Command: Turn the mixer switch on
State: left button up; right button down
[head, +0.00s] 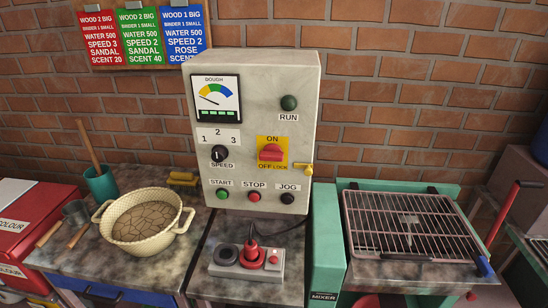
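The mixer switch (271,153) is a red handle on a yellow plate, on the front of a grey control box (250,120). ON is printed above the handle and OFF below it, with LOCK beside OFF. The handle looks roughly level; I cannot tell its exact setting. A small yellow part (303,169) sticks out at the box's edge by the LOCK word. The RUN lamp (289,103) above right is dark green and looks unlit. Neither of my grippers is in view.
A cream basin (146,222) is left, a wire rack (410,225) right.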

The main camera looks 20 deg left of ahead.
aim_at(272, 152)
jog(key=k, duration=1.2)
jog(key=z, duration=0.65)
jog(key=i, duration=1.45)
jog(key=u, duration=0.65)
